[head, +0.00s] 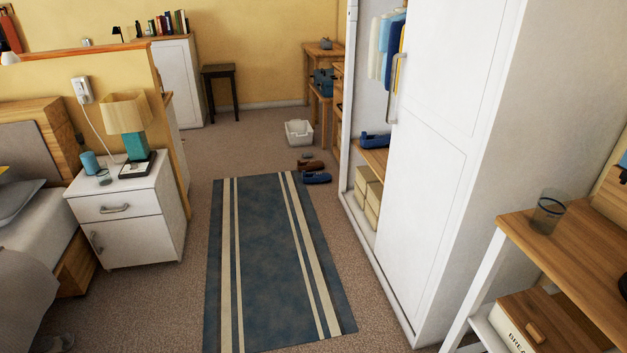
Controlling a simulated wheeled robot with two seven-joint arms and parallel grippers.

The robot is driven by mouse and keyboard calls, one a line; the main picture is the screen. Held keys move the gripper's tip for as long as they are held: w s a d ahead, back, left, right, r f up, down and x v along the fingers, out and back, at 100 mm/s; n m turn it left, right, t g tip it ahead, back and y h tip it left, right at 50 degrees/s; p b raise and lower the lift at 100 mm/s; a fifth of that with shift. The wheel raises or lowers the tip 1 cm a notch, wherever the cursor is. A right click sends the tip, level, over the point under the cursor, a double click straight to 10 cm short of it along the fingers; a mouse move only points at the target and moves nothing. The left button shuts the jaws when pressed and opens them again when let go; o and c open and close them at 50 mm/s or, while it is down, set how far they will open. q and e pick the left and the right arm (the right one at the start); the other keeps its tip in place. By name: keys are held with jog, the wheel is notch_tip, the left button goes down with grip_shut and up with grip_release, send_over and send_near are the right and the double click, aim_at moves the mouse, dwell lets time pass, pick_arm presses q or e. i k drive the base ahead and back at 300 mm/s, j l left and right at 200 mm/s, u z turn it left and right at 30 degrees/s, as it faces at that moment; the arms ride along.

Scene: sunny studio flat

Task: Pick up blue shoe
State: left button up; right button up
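A blue shoe (316,178) lies on the carpet near the far right corner of the striped rug. A brown shoe (310,165) lies just behind it. Another blue shoe-like item (375,140) sits on a wooden shelf inside the open part of the white wardrobe; I cannot tell for sure that it is a shoe. Neither of my grippers shows in the head view, so their state is hidden.
A blue striped rug (265,255) covers the middle floor, which is clear. The white wardrobe (450,150) and a wooden-topped unit (570,235) bound the right. A white nightstand (130,220) and bed stand left. A white basket (299,133) sits beyond the shoes.

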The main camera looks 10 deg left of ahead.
aim_at(324, 178)
jog(key=i+j+u, duration=0.4)
jog(key=i, duration=0.6)
jog(key=i+j+u, duration=0.1)
jog(key=i+u, duration=0.35)
jog(key=i, duration=0.6)
jog(key=i+z, duration=0.1)
jog(key=i, duration=0.6)
jog(key=i+j, duration=0.1)
jog(key=i, duration=0.6)
jog(key=i+z, duration=0.15)
jog(key=i, duration=0.55)
jog(key=i+j+z, duration=0.15)
jog(key=i+z, duration=0.3)
jog(key=i+j+z, duration=0.25)
jog(key=z, duration=0.2)
jog(key=i+j+z, duration=0.55)
jog(key=j+z, duration=0.35)
jog(key=i+j+z, duration=0.15)
jog(key=j+z, duration=0.3)
